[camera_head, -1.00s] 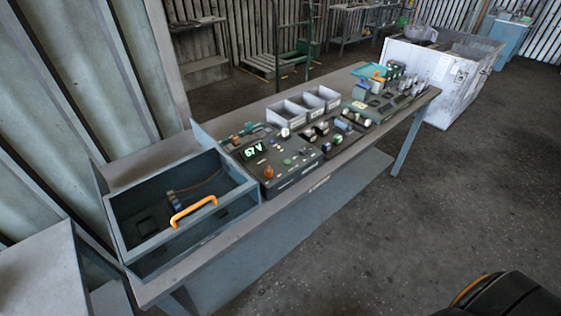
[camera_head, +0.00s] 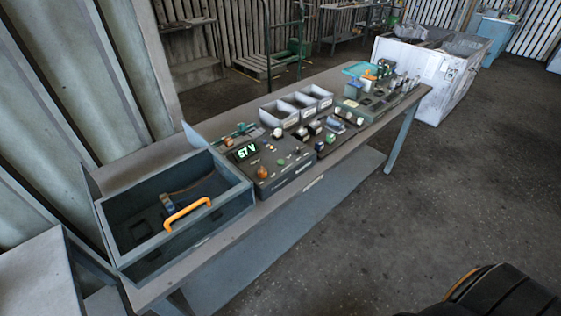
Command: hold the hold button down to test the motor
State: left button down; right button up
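A dark control panel (camera_head: 272,175) stands on the workbench, with a lit green readout (camera_head: 246,151) that seems to read 67 V. An orange round knob or button (camera_head: 262,172) sits near its front left corner. A small green button (camera_head: 281,162) sits to the right of that. Several more small controls are on its top. The labels are too small to read, so I cannot tell which control is the hold button. The motor cannot be made out for sure. Neither of my grippers is in view, and nothing touches the panel.
A grey box (camera_head: 115,228) with an orange handle (camera_head: 187,213) stands left of the panel. Grey bins (camera_head: 297,105) stand behind it. More dark panels (camera_head: 358,107) continue right along the workbench (camera_head: 160,160). A white crate (camera_head: 436,80) stands beyond.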

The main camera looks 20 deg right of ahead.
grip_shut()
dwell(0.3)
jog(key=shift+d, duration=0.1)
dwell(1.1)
